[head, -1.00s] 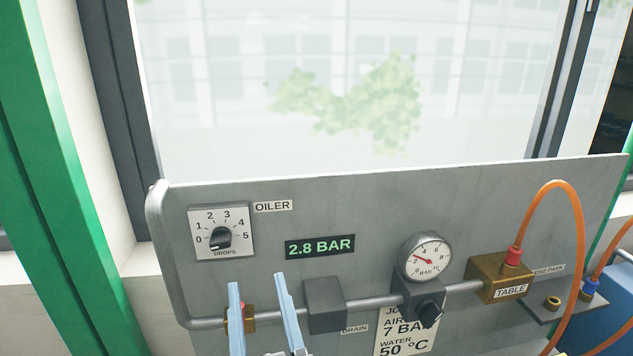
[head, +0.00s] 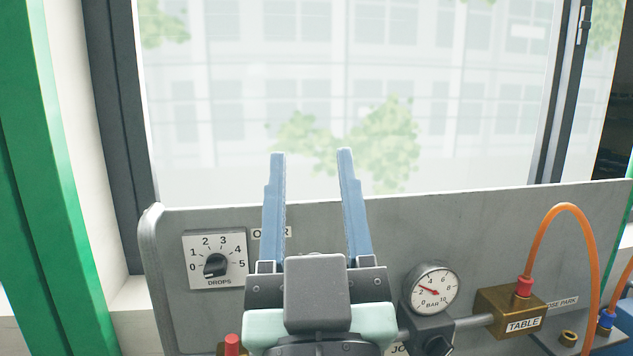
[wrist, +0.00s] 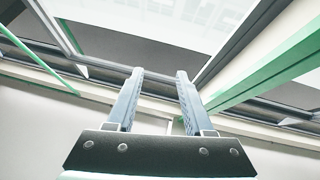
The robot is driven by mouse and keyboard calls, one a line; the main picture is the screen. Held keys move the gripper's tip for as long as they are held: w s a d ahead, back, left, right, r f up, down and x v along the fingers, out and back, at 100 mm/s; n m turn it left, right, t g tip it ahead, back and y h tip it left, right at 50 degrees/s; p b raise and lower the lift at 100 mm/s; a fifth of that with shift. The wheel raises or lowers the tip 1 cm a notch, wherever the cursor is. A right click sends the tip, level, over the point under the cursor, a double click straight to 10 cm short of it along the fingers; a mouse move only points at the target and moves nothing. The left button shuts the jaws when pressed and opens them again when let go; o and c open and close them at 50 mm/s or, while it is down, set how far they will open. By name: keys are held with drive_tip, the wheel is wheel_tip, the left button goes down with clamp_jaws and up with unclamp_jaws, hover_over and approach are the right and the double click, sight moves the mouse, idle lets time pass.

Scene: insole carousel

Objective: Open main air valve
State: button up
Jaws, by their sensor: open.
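A red handle (head: 232,344) on a brass body pokes up at the bottom edge of the head view, on the pipe side of the grey panel (head: 165,270). Most of it is cut off by the frame, so I cannot tell its full position. My gripper (head: 311,153) is open and empty, its two blue fingers pointing up in front of the panel and window. It is above and right of the red handle, not touching it. In the wrist view my gripper (wrist: 160,72) has nothing between its fingers.
An oiler dial (head: 215,260) is at the panel's left. A round gauge (head: 433,288) with a dark knob below and a brass TABLE block (head: 508,312) with an orange hose (head: 568,208) are on the right.

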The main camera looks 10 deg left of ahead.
drive_tip(key=shift+s+d+r, duration=0.15)
drive_tip(key=shift+r, duration=0.2)
